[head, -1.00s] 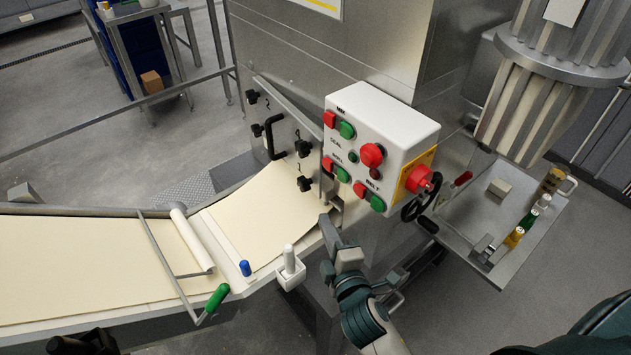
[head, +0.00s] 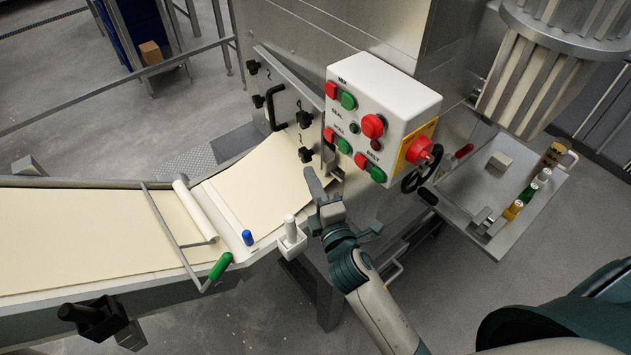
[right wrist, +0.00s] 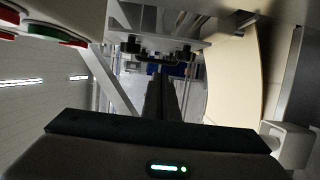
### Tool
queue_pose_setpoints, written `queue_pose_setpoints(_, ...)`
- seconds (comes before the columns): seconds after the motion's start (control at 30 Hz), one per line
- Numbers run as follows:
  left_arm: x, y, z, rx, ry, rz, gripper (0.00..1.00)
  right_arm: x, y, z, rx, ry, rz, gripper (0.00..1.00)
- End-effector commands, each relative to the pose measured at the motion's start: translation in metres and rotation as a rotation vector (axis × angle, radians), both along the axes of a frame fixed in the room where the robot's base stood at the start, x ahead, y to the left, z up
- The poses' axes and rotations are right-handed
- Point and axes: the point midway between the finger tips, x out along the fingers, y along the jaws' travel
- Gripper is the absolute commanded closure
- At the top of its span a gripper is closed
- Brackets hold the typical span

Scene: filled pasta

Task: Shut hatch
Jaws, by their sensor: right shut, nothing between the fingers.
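The hatch (head: 290,80) is a grey metal plate on the machine's front, left of the control box. It has a black bar handle (head: 273,108) and several black knobs, and also seems to show beyond my fingers in the right wrist view (right wrist: 160,22). I cannot tell how far it stands from its frame. My right gripper (head: 312,178) is shut and empty, below the hatch's lower right corner and over the dough sheet's edge. Its fingers show end-on in the right wrist view (right wrist: 160,95).
The white control box (head: 383,110) with red and green buttons and a black handwheel (head: 422,170) stands close right of the hatch. The dough sheet (head: 255,185) runs under it. A white post (head: 291,230) rises beside my right gripper. A tray (head: 500,190) is at right.

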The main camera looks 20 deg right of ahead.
Motion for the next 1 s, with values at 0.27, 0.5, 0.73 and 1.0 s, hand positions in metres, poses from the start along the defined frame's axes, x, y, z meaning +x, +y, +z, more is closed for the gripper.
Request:
queue_pose_setpoints(0.27,0.000,-0.001,0.016,-0.001,-0.001,0.000,1.00,0.050,0.000,0.004,-0.001,-0.001,-0.001,1.00)
queue_pose_setpoints(0.5,0.001,-0.001,0.029,-0.001,-0.001,0.000,1.00,0.072,-0.020,0.003,-0.002,0.002,-0.002,1.00)
queue_pose_setpoints(0.73,0.001,-0.001,0.035,-0.001,-0.001,0.000,1.00,0.076,-0.037,0.001,0.000,0.001,-0.001,1.00)
queue_pose_setpoints(1.0,0.001,-0.001,0.035,-0.001,-0.001,0.001,1.00,0.077,-0.039,0.000,0.001,0.001,-0.001,1.00)
